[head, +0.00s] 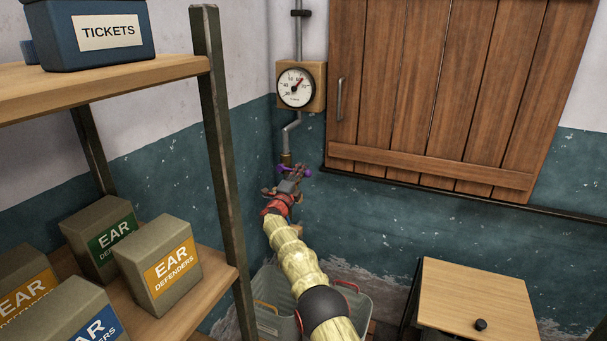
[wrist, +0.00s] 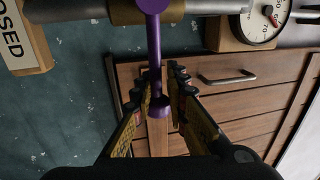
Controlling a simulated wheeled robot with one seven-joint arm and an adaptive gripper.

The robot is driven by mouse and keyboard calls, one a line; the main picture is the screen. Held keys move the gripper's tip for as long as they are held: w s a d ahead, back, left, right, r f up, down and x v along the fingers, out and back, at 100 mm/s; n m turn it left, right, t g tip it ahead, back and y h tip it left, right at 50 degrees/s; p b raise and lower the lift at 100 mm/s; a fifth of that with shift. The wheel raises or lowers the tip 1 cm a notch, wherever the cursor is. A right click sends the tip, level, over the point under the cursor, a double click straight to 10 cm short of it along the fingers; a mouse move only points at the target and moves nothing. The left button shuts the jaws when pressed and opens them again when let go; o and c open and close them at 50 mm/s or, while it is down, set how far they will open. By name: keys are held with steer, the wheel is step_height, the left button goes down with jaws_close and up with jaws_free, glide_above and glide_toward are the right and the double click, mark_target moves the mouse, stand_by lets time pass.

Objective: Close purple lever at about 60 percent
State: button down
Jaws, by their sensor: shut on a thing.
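The purple lever (wrist: 154,60) shows in the wrist view as a thin rod with a round knob end, fixed to a brass valve body (wrist: 146,12) on a grey pipe. My gripper (wrist: 163,95) is shut on the lever near its knob, with one finger on each side. In the head view the purple lever (head: 306,171) shows in part at the valve below the gauge, and my gripper (head: 290,183) covers much of it. The round gauge (head: 296,87) has a white face and a red needle.
A wooden shutter (head: 430,90) with a metal handle is on the wall to the right. A shelf post (head: 222,150) and boxed ear defenders (head: 158,265) stand at left. A grey crate (head: 350,295) sits below my arm, and a wooden-topped cabinet (head: 475,290) at lower right.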

steer(key=shift+d+f, duration=0.1)
steer(key=shift+f, duration=0.55)
steer(key=c, duration=1.9)
jaws_free()
steer(key=o, duration=0.3)
steer(key=shift+r, duration=0.25)
steer(key=shift+s, duration=0.1)
steer(key=shift+s+a, duration=0.2)
steer(key=v, duration=1.1)
steer(key=shift+s, duration=0.15)
